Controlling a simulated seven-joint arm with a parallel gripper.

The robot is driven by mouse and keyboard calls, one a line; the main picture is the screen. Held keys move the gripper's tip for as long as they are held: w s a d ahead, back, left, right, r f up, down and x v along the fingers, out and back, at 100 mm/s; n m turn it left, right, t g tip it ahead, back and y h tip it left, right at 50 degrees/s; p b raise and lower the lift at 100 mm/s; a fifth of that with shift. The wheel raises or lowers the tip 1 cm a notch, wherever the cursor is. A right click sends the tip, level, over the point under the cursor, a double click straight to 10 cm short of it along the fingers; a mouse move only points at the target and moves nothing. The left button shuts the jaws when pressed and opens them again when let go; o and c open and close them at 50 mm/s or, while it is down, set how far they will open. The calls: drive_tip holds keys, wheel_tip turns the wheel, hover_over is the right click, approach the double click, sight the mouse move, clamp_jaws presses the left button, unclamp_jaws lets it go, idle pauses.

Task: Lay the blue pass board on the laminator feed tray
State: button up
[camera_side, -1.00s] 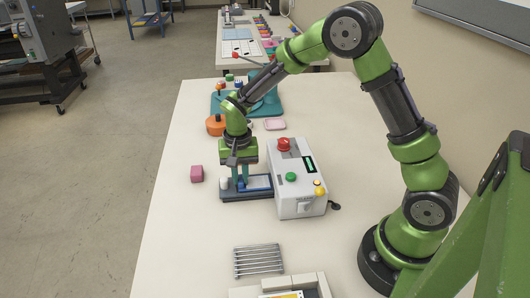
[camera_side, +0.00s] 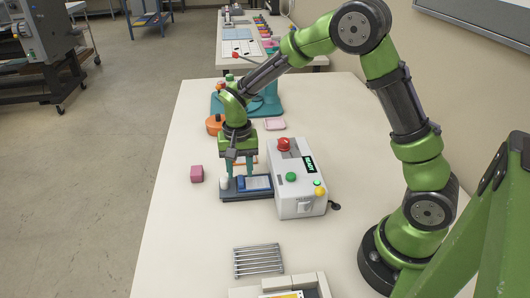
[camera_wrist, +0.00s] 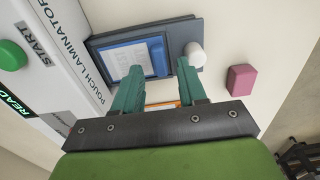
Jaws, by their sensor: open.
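The blue pass board (camera_side: 257,183), with a white printed sheet on its face, lies flat on the dark grey feed tray (camera_side: 262,194) beside the laminator (camera_side: 296,207). The wrist view also shows the board (camera_wrist: 128,60) on the tray (camera_wrist: 183,33), its long side near the laminator's edge. My gripper (camera_side: 239,175) is open and empty, its two teal fingers apart above the tray's far side. In the wrist view the fingertips (camera_wrist: 160,66) are apart with nothing between them, and partly cover the board's near edge.
A white knob (camera_side: 225,183) stands at the tray's left end. A pink block (camera_side: 197,173) sits left of it. An orange-edged item (camera_wrist: 163,104) lies behind my fingers, partly hidden.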

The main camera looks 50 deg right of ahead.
sight(241, 179)
drive_tip(key=s+r+n+t, duration=0.1)
drive_tip(key=s+r, duration=0.1)
drive_tip(key=r, duration=0.4)
drive_tip(key=s+r+t+y, duration=0.1)
drive_tip(key=s+r, duration=0.2)
drive_tip(key=r, duration=0.2)
drive_tip(key=s+r+n+t, duration=0.1)
drive_tip(key=s+r, duration=0.1)
drive_tip(key=r, duration=0.4)
drive_tip(key=s+r+n+t+y, duration=0.1)
drive_tip(key=s+r+n+t, duration=0.1)
drive_tip(key=s, duration=1)
drive_tip(key=shift+a+n+t, duration=0.25)
drive_tip(key=shift+n+t, duration=0.25)
drive_tip(key=shift+t, duration=0.6)
